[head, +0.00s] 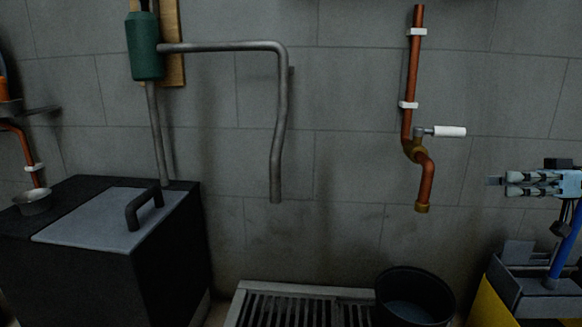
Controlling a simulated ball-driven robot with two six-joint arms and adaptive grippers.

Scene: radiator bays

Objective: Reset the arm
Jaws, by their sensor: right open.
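My right gripper (510,183) is at the right edge of the head view, level in front of the grey wall, with its fingers pointing left. It is open, and nothing shows between its fingers. The blue link of my right arm runs down from it at the far right. The gripper is apart from the copper pipe (414,70) and its white-handled valve (449,131), which lie to its left. My left gripper and left arm are not in view.
A black bucket (384,300) stands at the right end of a floor grate (238,307). A black box (172,262) with a handled grey lid (85,222) stands at left, a small metal cup (35,205) on it. A green cylinder (146,50) and bent grey pipe (225,46) are on the wall.

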